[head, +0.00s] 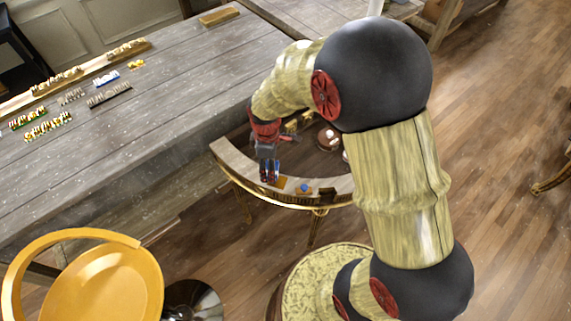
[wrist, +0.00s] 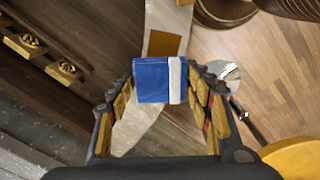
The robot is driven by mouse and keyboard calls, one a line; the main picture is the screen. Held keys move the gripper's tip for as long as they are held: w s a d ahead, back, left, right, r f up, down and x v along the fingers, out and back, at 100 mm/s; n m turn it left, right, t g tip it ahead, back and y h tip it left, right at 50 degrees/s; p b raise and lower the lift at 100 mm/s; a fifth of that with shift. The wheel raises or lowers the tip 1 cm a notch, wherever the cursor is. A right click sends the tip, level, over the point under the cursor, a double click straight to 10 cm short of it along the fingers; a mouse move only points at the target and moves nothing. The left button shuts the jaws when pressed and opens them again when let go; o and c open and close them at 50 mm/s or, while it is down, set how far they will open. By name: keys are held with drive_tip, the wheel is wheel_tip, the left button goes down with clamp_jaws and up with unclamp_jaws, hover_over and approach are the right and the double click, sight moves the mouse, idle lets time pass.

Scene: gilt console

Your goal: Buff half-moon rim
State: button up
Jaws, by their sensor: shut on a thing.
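The half-moon console has a pale curved top band (head: 232,160) with a gilt edge below it; the band also shows in the wrist view (wrist: 168,20). My gripper (head: 269,168) is over the left part of this band. In the wrist view, my gripper (wrist: 165,72) is shut on a blue block with a white stripe (wrist: 152,82), between its two fingers. The held block is small and partly hidden in the head view. I cannot tell whether it touches the band. A flat orange-brown square (wrist: 164,43) lies on the band just beyond the block.
A small blue item (head: 304,188) and a dark item (head: 327,192) are on the band to the right. A long grey wooden table (head: 150,130) with several small items stands at left. A yellow chair (head: 105,285) is at lower left. Wooden floor is open at right.

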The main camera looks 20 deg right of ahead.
drive_tip(key=shift+r+p, duration=0.8)
drive_tip(key=shift+r, duration=0.5)
